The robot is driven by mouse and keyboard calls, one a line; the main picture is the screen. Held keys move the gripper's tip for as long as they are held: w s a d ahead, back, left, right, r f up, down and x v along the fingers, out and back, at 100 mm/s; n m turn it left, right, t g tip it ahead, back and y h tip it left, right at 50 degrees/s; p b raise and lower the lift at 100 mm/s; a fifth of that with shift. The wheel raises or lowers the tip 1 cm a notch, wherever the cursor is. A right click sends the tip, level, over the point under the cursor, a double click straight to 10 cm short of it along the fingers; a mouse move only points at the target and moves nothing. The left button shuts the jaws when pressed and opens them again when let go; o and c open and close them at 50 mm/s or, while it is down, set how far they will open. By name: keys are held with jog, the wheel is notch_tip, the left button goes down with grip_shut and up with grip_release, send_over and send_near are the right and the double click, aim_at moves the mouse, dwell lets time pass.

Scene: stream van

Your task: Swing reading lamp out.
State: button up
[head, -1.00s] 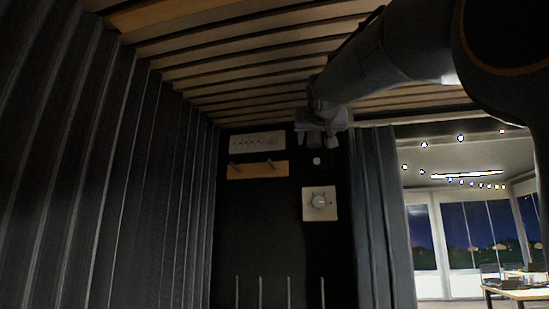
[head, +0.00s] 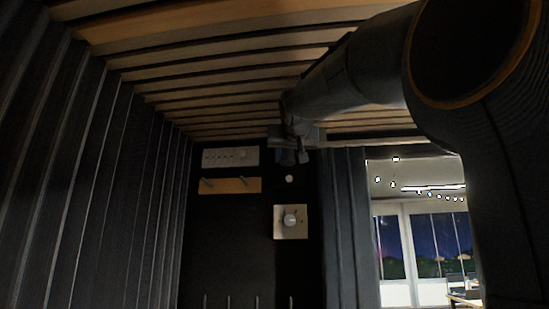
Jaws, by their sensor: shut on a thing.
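My gripper (head: 290,156) is at the end of my raised arm, high against the dark back wall just under the slatted ceiling. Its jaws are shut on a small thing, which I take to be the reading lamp. The fingers and wrist hide most of that thing, and the dim light blurs its outline. A small round white piece (head: 289,178) shows just below the fingertips. I cannot tell whether it is part of the lamp or fixed to the wall.
Below the gripper is a square plate with a round knob (head: 291,221). To its left are a light switch panel (head: 231,157) and a wooden peg rail (head: 229,185). A pleated curtain (head: 90,190) lines the left; another curtain (head: 347,230) hangs right, beside the opening to a windowed room.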

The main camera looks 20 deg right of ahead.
aim_at(288, 152)
jog(key=shift+s+p, duration=0.1)
jog(key=shift+p, duration=0.35)
jog(key=o, duration=1)
jog(key=shift+o, duration=0.2)
jog(key=shift+b+v, duration=1.65)
jog(key=shift+v, duration=2.25)
jog(key=shift+r, duration=0.2)
